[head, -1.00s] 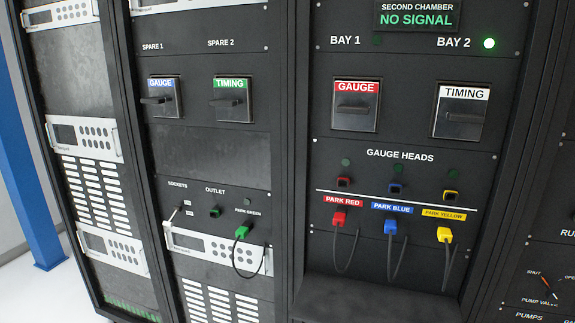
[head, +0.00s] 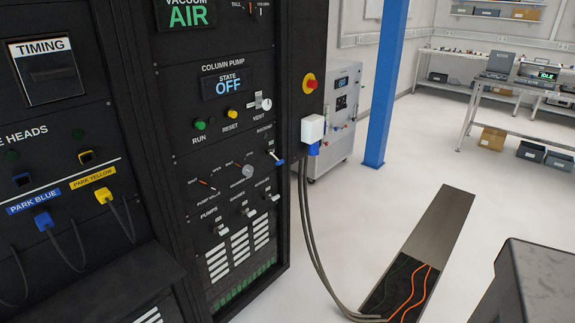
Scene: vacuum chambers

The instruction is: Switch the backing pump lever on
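The rack panel on the left bears a column pump section (head: 223,64) with a state display (head: 222,86) reading OFF. A row of small switches (head: 246,213) sits lower, with labels including PUMPS. My gripper is not in view.
A red emergency knob (head: 309,84) and a white box with a blue plug (head: 313,130) are on the rack's right side. Cables (head: 318,250) drop to an open floor trench (head: 402,285). A blue post (head: 386,90) stands behind. The pale floor between is mostly clear.

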